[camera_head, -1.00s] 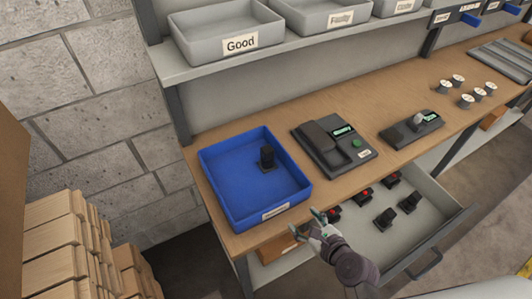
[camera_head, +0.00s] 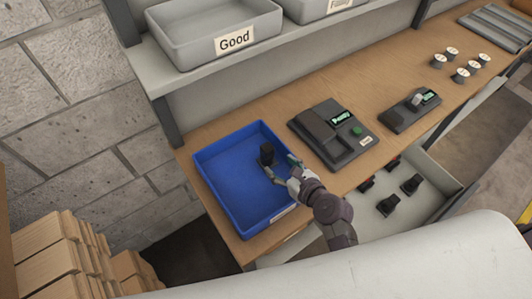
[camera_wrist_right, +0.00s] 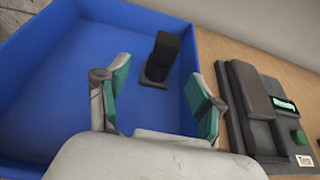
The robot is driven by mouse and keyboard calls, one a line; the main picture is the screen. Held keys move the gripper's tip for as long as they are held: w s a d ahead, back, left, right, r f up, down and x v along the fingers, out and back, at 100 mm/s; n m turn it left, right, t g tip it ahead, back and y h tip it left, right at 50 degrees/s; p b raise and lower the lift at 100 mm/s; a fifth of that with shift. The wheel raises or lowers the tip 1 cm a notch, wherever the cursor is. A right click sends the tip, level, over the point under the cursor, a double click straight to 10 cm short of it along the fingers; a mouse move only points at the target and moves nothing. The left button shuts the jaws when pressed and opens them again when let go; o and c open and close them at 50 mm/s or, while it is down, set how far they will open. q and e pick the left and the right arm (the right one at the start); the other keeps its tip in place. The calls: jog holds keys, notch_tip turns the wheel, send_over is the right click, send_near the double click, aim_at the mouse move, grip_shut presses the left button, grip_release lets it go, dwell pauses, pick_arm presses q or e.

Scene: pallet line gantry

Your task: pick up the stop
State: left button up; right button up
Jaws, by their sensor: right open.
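The stop is probably the small black part (camera_head: 267,153) standing in the blue bin (camera_head: 243,227) on the bench; several similar parts lie in the drawer. In the right wrist view the black part (camera_wrist_right: 161,57) stands upright on a dark base, ahead of and between my fingers, with a gap to them. My right gripper (camera_head: 279,168) is open and empty at the bin's right side, close to the part. It also shows in the right wrist view (camera_wrist_right: 160,92) with its green-padded fingers spread. My left gripper is not in view.
A dark tester (camera_head: 333,135) stands right of the bin, with a smaller device (camera_head: 411,111) beyond. The open drawer (camera_head: 440,199) below holds black and red-topped parts (camera_head: 388,204). A shelf with a "Good" tray (camera_head: 212,40) overhangs the back. Wooden boards are stacked at lower left.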

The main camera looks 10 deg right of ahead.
aim_at(271, 154)
jog(key=x, duration=0.2)
jog(key=shift+w+a+f, duration=0.1)
jog(key=shift+w, duration=0.3)
jog(key=shift+w+a+f, duration=0.15)
jog(key=shift+w+f, duration=0.05)
jog(key=shift+w, duration=0.4)
jog(key=x, duration=0.4)
jog(key=shift+w+p, duration=0.25)
jog(key=shift+p, duration=0.05)
jog(key=shift+w+f, duration=0.1)
jog(key=shift+w, duration=0.15)
jog(key=shift+c, duration=1.8)
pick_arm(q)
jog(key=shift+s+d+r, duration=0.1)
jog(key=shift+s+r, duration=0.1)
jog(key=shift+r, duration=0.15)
pick_arm(e)
grip_shut()
